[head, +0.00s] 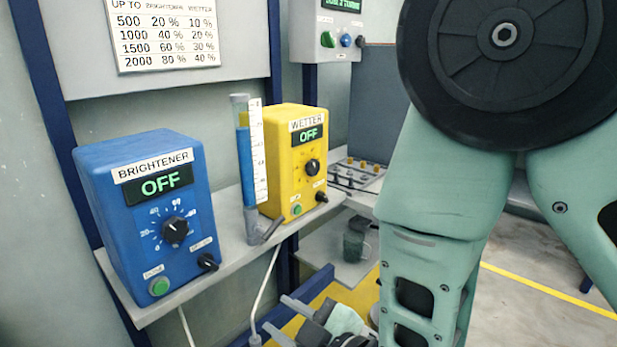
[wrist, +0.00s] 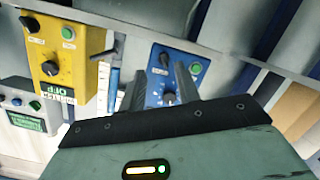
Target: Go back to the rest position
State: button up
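My gripper (head: 288,318) is low in the head view, below the shelf and in front of it, partly cut off by the bottom edge. In the wrist view its two dark fingers (wrist: 160,90) stand apart with nothing between them. The blue BRIGHTENER box (head: 150,215) reads OFF and stands at the left of the shelf. It also shows upside down behind the fingers in the wrist view (wrist: 157,92). The yellow WETTER box (head: 287,170) reads OFF. It is at the left in the wrist view (wrist: 69,57). My gripper touches neither box.
The shelf (head: 235,250) carries both boxes and a blue-filled measuring tube (head: 244,165) between them. A white dosing chart (head: 163,35) hangs above. A grey control box (head: 325,35) is at the back. A green mug (head: 355,242) stands lower, behind my arm. Open floor shows at right.

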jog(key=s+d+r+m+g+h, duration=0.3)
jog(key=s+d+m+g+h, duration=0.15)
jog(key=s+d+h, duration=0.35)
jog(key=s+d+r+m+g+h, duration=0.3)
jog(key=s+d+g, duration=0.3)
jog(key=d, duration=0.4)
notch_tip(320, 180, up, 14)
jog(key=p, duration=1.4)
jog(key=shift+w, duration=0.25)
